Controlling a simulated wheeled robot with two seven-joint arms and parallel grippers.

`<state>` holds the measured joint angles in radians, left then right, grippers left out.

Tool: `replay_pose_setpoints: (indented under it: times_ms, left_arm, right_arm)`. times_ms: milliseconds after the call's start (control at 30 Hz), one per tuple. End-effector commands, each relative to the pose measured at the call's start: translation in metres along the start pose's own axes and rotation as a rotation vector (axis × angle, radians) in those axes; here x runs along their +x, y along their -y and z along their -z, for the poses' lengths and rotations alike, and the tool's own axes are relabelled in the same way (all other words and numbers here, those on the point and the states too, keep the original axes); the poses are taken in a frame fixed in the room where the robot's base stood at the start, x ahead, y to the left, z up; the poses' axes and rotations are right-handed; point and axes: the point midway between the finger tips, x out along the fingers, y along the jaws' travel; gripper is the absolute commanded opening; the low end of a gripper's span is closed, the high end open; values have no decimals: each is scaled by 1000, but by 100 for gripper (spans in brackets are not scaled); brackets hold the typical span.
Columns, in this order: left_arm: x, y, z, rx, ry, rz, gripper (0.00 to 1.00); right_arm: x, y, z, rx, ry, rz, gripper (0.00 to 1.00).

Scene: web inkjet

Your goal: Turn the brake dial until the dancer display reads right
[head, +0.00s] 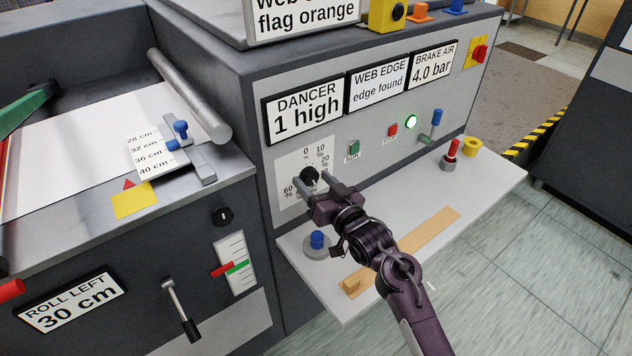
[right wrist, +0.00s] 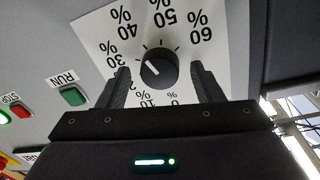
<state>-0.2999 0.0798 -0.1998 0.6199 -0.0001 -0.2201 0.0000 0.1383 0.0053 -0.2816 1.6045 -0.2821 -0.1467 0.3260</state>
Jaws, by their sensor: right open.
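The brake dial (head: 310,175) is a black round knob on a white percent scale on the machine's grey front. In the right wrist view the dial (right wrist: 158,69) has a white mark pointing up and left, roughly towards 30 %. The dancer display (head: 304,113) reads "1 high". My right gripper (head: 314,181) is open at the dial. In the right wrist view one finger stands on each side of the knob, with gaps visible between fingers and knob. My left gripper is not in view.
The brake air display (head: 433,65) reads 4.0 bar and the web edge display (head: 378,84) reads "edge found". A green run button (head: 354,147) and a red stop button (head: 392,130) are right of the dial. A white shelf (head: 490,180) below carries a wooden strip (head: 430,235).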

Motion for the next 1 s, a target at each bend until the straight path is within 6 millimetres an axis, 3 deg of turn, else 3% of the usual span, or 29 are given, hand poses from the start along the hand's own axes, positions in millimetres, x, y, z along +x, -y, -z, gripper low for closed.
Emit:
replay_pose_setpoints:
  times_ms: [167, 500, 767, 1000]
  left_arm:
    - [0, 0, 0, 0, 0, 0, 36]
    - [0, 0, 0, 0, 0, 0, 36]
    - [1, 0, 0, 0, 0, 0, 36]
    - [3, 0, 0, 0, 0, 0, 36]
  right_arm:
    - [0, 0, 0, 0, 0, 0, 57]
    - [0, 0, 0, 0, 0, -1, 16]
    - [0, 0, 0, -35, -2, -1, 16]
    - [0, -1, -1, -167, -10, 2, 16]
